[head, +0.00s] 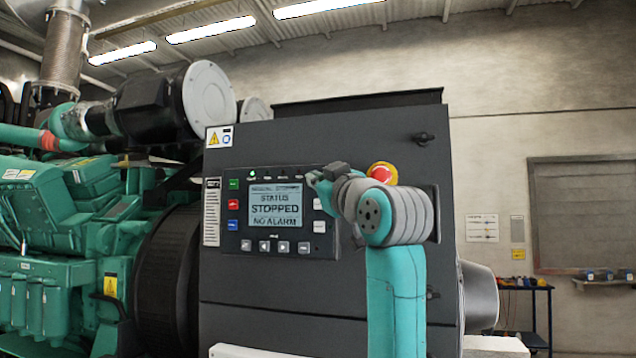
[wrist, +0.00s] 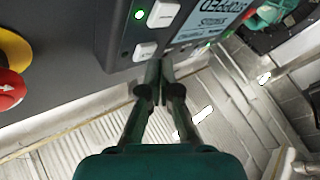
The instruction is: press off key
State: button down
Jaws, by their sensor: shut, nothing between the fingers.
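The control panel (head: 276,258) has a lit screen (head: 275,208) reading "STATUS STOPPED NO ALARM". Left of the screen are a green key (head: 234,184), a red key (head: 233,204) and a blue key (head: 232,225). I cannot read which one is the off key. My gripper (head: 312,178) is shut and empty at the panel's upper right. In the wrist view its fingertips (wrist: 163,68) are beside a pale key (wrist: 145,50); contact is unclear. Another pale key (wrist: 163,15) has a lit green lamp.
A red emergency stop button (head: 382,173) sits right of the panel, partly behind my arm; it also shows in the wrist view (wrist: 10,88). A green engine (head: 60,240) stands at the left. A small table (head: 525,288) is at the far right.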

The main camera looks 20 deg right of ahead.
jog(key=shift+w+d, duration=0.3)
jog(key=shift+w, duration=0.1)
dwell(0.8)
jog(key=shift+s+a, duration=0.1)
jog(key=shift+s, duration=0.05)
jog(key=shift+s+a, duration=0.45)
jog(key=shift+s, duration=0.15)
jog(key=s+a, duration=0.3)
jog(key=s, duration=0.2)
jog(key=shift+a, duration=0.25)
dwell(0.4)
jog(key=shift+w+f, duration=0.1)
dwell(0.5)
